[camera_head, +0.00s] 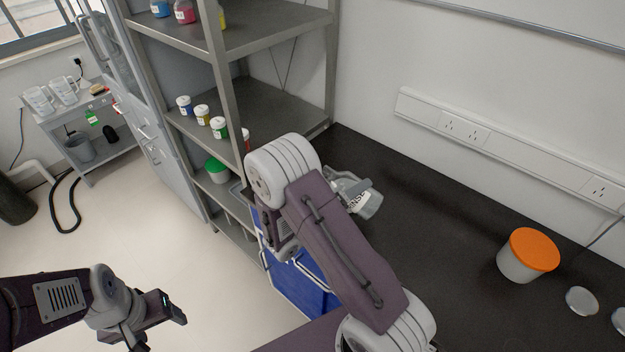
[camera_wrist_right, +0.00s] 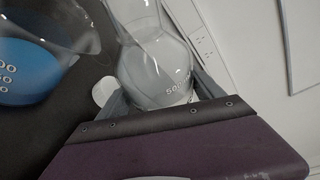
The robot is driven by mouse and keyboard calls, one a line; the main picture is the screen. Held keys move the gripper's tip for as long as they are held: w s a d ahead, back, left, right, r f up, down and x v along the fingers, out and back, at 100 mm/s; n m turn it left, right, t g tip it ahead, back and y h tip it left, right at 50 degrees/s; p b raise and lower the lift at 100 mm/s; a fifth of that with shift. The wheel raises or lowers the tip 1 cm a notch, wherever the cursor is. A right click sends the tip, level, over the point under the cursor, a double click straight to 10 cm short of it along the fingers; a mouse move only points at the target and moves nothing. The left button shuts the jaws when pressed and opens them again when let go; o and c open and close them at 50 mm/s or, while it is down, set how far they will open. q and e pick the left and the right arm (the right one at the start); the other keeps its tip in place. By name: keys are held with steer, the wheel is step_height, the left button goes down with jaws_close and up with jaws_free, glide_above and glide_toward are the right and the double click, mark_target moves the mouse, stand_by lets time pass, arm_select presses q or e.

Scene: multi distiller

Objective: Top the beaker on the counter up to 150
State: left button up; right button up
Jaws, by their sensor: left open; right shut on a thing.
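In the right wrist view, my right gripper (camera_wrist_right: 160,98) is shut on a clear conical flask (camera_wrist_right: 155,68) with a "500" mark and pale contents. A clear beaker (camera_wrist_right: 28,75) with blue liquid and white marks stands to its left, cut off by the picture edge. The flask and beaker overlap little in this view; I cannot tell their height difference. In the head view, a clear vessel with a "RINSE" label (camera_head: 358,200) shows beyond my right arm, which hides the beaker. My left gripper (camera_head: 165,322) is open and empty at lower left, over the floor.
A white tub with an orange lid (camera_head: 528,255) stands on the dark counter (camera_head: 450,240) at right, beside small round glass items (camera_head: 581,301). A metal shelf (camera_head: 270,98) with small jars stands left of the counter. A blue crate (camera_head: 292,283) sits below it.

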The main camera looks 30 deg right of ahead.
mark_target(353, 183)
steer(key=shift+s+d+r+n+h, duration=0.15)
steer(key=shift+r+n+h, duration=0.2)
steer(key=shift+n, duration=0.25)
stand_by(1.3)
steer(key=shift+w+a+r+n+h+p, duration=0.2)
steer(key=shift+r+n+p, duration=0.2)
steer(key=shift+p, duration=0.25)
steer(key=shift+w+a+r+n+h+p, duration=0.15)
steer(key=shift+r+n+p, duration=0.15)
steer(key=shift+r+p, duration=0.3)
stand_by(1.3)
steer(key=shift+r+n+p, duration=0.5)
steer(key=shift+n+p, duration=0.2)
steer(key=shift+p, duration=0.25)
stand_by(1.8)
